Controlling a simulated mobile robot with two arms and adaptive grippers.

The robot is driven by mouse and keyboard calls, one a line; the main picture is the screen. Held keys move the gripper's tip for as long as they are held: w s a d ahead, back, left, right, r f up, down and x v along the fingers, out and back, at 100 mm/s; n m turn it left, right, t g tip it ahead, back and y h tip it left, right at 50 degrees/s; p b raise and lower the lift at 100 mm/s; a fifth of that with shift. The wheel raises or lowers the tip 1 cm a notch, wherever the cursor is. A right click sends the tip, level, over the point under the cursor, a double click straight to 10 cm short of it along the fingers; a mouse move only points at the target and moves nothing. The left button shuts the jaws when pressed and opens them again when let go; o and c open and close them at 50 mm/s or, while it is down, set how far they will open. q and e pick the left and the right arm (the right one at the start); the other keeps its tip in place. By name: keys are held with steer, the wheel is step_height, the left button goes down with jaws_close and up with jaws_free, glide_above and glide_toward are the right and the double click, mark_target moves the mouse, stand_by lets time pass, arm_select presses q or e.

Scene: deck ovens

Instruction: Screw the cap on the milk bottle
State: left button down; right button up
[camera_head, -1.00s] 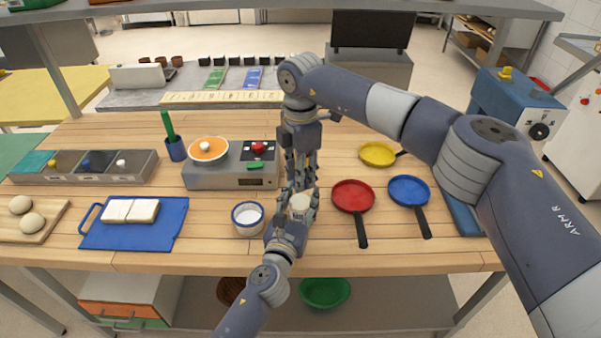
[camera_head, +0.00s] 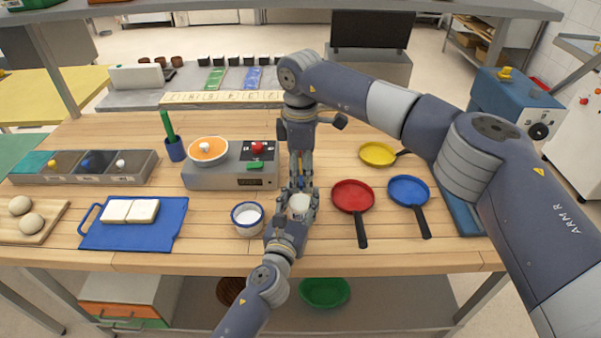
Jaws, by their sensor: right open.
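The milk bottle (camera_head: 299,203) shows as a small white shape between my two grippers, near the front middle of the wooden table. My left gripper (camera_head: 294,215) comes in from the front edge, with its fingers closed around the bottle. My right gripper (camera_head: 300,188) points straight down above the bottle. It is open, with its fingertips spread at the bottle's top. The fingers hide much of the bottle. I cannot tell the cap from the bottle's white top, nor how the cap sits.
A blue-rimmed white cup (camera_head: 247,218) stands close left of the bottle. A red pan (camera_head: 353,196), a blue pan (camera_head: 409,190) and a yellow pan (camera_head: 377,154) lie to the right. A scale (camera_head: 230,178) holding an orange bowl (camera_head: 208,150) stands behind left. A blue board (camera_head: 150,235) lies left.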

step_height(320, 180, up, 11)
steer(key=shift+r, duration=0.2)
arm_select(q)
steer(key=c, duration=0.8)
jaws_free()
steer(key=shift+o, duration=0.2)
steer(key=v, duration=1.2)
